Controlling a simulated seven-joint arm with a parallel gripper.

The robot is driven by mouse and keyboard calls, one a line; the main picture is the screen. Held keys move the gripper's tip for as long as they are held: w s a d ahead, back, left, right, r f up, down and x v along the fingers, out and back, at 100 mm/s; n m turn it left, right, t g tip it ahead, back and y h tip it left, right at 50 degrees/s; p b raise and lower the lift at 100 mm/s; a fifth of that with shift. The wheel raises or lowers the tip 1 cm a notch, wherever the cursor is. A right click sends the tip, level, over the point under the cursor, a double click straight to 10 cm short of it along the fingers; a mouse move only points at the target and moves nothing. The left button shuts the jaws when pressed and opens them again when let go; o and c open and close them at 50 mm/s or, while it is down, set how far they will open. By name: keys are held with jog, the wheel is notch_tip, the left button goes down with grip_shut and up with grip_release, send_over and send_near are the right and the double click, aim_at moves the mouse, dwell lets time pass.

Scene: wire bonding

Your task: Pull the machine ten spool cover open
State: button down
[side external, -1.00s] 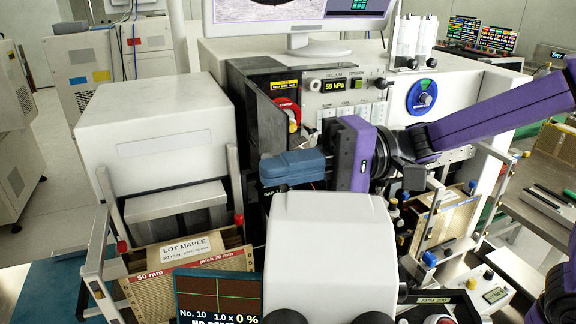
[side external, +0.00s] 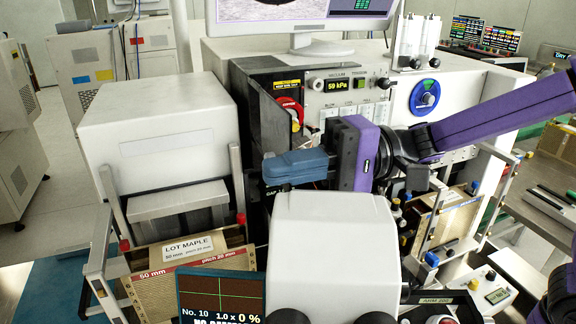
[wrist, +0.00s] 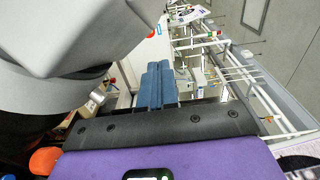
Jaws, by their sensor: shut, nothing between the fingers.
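The machine ten front (side external: 346,100) is a white and dark panel. A dark, flat panel that looks like the spool cover (side external: 268,122) stands out at an angle from it, beside a red round part (side external: 290,108), probably at the spool. It appears swung out, but its hinge and lower edge are hard to see. My gripper (side external: 272,170) has blue fingers, pressed together and empty, pointing left just below and in front of the panel. I cannot tell whether they touch it. In the wrist view the blue fingers (wrist: 157,84) lie side by side; I cannot make out the cover there.
A white microscope-like housing (side external: 332,235) stands close below my gripper. A large white box (side external: 160,130) is at left, with the LOT MAPLE magazine (side external: 190,248) below. A screen reading No. 10 (side external: 220,297) is in front. A monitor (side external: 300,20) sits on top.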

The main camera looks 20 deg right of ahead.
jog(key=shift+d, duration=0.1)
jog(key=d, duration=0.4)
jog(key=shift+s+d, duration=0.1)
jog(key=shift+d, duration=0.1)
jog(key=s+d, duration=0.6)
jog(key=shift+s+d, duration=0.2)
jog(key=shift+s, duration=0.15)
jog(key=w+d+n+g, duration=0.1)
jog(key=w+d+n, duration=0.75)
jog(key=n, duration=0.95)
jog(key=w+a, duration=0.1)
jog(key=a, duration=1.4)
jog(key=shift+w+n, duration=0.2)
jog(key=shift+n, duration=0.1)
